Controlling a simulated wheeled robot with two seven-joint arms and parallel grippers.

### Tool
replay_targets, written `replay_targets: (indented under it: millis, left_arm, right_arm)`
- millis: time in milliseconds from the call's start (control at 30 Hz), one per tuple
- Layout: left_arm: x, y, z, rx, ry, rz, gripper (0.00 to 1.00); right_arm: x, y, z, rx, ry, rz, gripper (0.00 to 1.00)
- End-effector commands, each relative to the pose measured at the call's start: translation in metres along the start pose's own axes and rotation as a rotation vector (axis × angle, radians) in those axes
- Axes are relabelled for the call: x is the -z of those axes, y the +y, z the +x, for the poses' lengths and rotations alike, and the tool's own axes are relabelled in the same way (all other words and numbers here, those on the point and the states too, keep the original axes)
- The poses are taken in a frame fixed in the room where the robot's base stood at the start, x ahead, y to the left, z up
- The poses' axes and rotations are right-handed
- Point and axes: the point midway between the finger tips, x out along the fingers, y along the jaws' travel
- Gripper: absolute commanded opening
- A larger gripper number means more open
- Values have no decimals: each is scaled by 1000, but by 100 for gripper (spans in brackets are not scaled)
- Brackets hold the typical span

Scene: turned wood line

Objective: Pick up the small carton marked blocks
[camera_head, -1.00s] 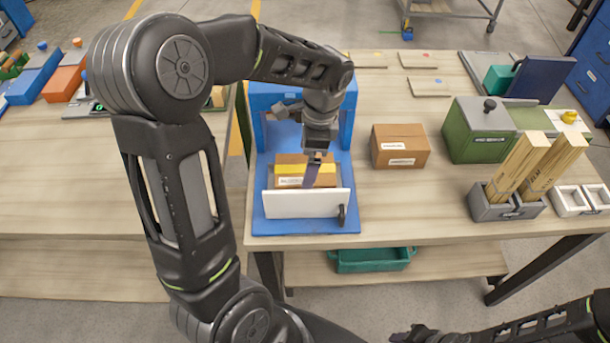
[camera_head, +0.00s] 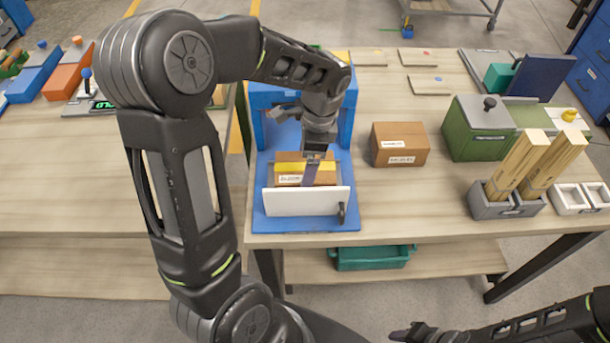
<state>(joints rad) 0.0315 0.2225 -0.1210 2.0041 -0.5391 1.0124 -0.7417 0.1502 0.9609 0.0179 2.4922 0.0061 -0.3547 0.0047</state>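A small brown carton (camera_head: 286,157) with a yellow band and a white label sits in the blue fixture (camera_head: 262,222), behind a white front plate (camera_head: 300,203). A second brown carton (camera_head: 390,140) with white labels stands on the table to the right of the fixture. The print on the labels is too small to read. My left gripper (camera_head: 311,173) points down at the right part of the banded carton, its finger overlapping it in view. Its opening is seen edge-on, so its hold is unclear. My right gripper (camera_head: 402,334) is low at the bottom edge, away from both cartons.
The blue fixture has a tall back housing (camera_head: 345,120) and a dark knob on the front plate. A green box (camera_head: 478,135) and a grey holder (camera_head: 505,207) with wooden strips stand at the right. A teal bin (camera_head: 370,258) is on the shelf below. Table around the second carton is clear.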

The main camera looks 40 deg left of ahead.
Motion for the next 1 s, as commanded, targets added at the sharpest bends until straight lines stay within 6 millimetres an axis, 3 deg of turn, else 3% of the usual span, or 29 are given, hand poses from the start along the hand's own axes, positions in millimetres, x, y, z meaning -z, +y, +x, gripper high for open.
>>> replay_targets:
  millis: [733,1000]
  left_arm:
    - [0,0,0,1,0,0,18]
    - [0,0,-2,2,1,0,18]
  right_arm:
    - [0,0,0,0,0,0,36]
    - [0,0,0,0,0,0,36]
